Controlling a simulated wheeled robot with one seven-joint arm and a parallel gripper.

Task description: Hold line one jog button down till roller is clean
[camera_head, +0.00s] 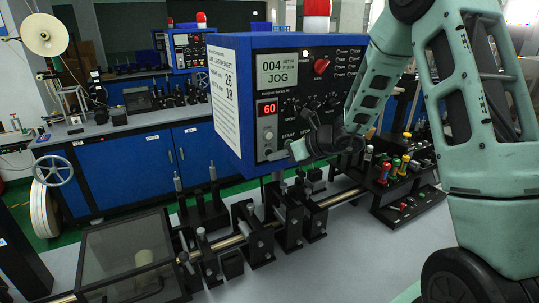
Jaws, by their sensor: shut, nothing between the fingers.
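The blue control box (229,105) stands at the middle, its black panel facing me. Its screen (277,70) reads "004" and "JOG", and a red display (267,109) shows 60. My gripper (297,150) is shut and empty at the lower part of the panel, just below the START and STOP labels. I cannot tell whether its tip touches or presses a button there. The jog button cannot be made out; my gripper may hide it. Below the box, rollers and a shaft (228,243) run along black brackets. Whether a roller is clean is too small to tell.
A dark-windowed cover (129,256) sits at front left. A black rack (408,208) with coloured-handled tools stands at right, below my arm. A second blue control box (189,50), a blue cabinet bench (125,172) and a tape reel (45,35) are behind. Bare bench top lies front centre.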

